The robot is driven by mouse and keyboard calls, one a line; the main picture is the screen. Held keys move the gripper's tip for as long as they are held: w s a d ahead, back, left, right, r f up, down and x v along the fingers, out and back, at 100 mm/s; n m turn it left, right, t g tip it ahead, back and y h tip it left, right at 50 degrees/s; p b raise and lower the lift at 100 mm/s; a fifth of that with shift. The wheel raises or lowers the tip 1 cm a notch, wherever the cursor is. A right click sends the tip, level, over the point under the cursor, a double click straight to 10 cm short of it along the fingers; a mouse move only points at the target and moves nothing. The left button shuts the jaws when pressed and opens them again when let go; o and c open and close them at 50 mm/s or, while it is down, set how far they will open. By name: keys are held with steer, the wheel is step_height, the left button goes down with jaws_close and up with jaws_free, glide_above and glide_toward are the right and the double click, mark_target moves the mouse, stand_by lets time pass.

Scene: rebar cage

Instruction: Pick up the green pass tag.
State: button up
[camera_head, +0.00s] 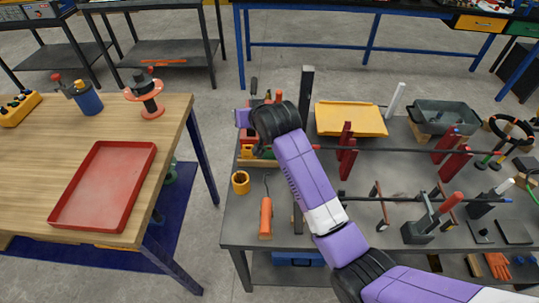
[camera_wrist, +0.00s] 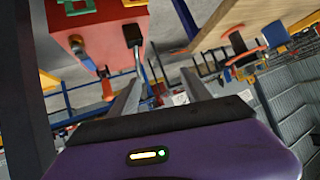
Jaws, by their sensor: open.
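I cannot clearly make out a green pass tag. In the wrist view, small green pieces (camera_wrist: 76,6) show on a red box (camera_wrist: 98,32) at the upper left, cut by the frame edge; I cannot tell whether one is the tag. My gripper (camera_wrist: 162,74) is open, with nothing seen between its fingers, and the red box is up and left of them. In the head view, my gripper's purple body (camera_head: 243,118) is above the back left of the grey bench (camera_head: 330,238), and its fingers are hidden. Red items (camera_head: 253,143) sit partly behind my arm there.
A yellow tray (camera_head: 350,118), a grey bin (camera_head: 447,115), bars on red stands (camera_head: 346,150) and upright posts crowd the bench. A yellow ring (camera_head: 240,182) and an orange-handled tool (camera_head: 265,218) lie at its left. A wooden table (camera_head: 185,108) with a red tray (camera_head: 62,215) stands left across a gap.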

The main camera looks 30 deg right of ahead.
steer(key=d+m+g, duration=0.1)
steer(key=d+g, duration=0.1)
steer(key=g, duration=0.1)
steer(key=m+g, duration=0.2)
steer(key=g, duration=0.3)
glide_toward(270, 155)
steer(key=w, duration=0.1)
steer(key=shift+g, duration=0.3)
steer(key=shift+p+x, duration=0.7)
steer(key=shift+x, duration=3.25)
steer(key=shift+d, duration=0.2)
steer(key=shift+c, duration=0.3)
steer(key=c, duration=1)
